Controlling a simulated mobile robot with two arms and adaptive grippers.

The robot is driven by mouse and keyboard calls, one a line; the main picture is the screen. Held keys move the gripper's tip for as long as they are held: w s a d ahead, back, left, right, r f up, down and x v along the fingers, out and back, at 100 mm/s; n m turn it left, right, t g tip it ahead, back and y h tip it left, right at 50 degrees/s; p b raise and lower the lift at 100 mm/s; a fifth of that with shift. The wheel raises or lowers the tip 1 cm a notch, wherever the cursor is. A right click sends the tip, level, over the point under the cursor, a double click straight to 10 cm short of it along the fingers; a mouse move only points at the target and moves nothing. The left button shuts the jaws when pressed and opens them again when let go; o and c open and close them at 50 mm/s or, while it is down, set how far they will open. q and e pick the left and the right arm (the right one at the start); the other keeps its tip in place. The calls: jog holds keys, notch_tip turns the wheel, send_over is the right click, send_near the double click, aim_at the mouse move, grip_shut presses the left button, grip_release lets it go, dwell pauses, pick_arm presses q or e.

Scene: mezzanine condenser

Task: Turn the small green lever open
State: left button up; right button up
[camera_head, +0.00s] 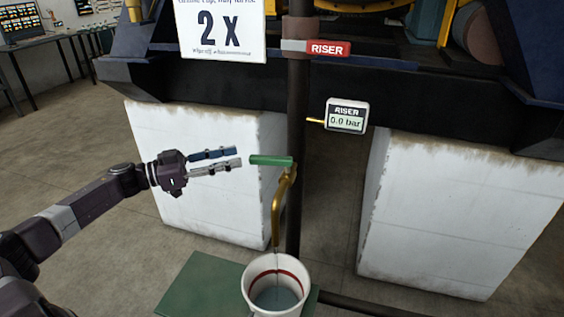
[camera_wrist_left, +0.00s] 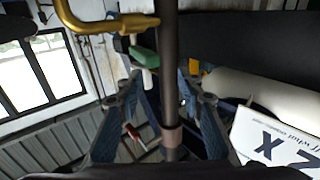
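The small green lever (camera_head: 271,160) sits on top of a brass tap (camera_head: 277,205) and points left, roughly level, from the dark vertical riser pipe (camera_head: 296,120). My left gripper (camera_head: 240,157) is just left of the lever's free end, with its two fingers apart and nothing between them. In the left wrist view the lever (camera_wrist_left: 145,57) shows beyond the fingertips of the gripper (camera_wrist_left: 160,76), nearer the left finger, and the brass tap (camera_wrist_left: 110,24) curves above it. I see no contact with the lever. My right gripper is not in view.
A white bucket (camera_head: 248,287) with a red band holds water under the tap, on a green plate (camera_head: 205,285). A small gauge (camera_head: 346,117) right of the pipe reads 0.0 bar. A red RISER tag (camera_head: 328,48) and "2 X" sign (camera_head: 221,50) hang above. White blocks (camera_head: 455,210) stand behind.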

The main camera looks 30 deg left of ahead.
pick_arm(q)
jog(key=shift+r+v, duration=0.2)
jog(key=shift+v, duration=1.25)
jog(key=shift+r+v, duration=0.2)
jog(key=shift+v, duration=1.3)
jog(key=shift+s+d, duration=0.1)
jog(key=shift+d, duration=0.1)
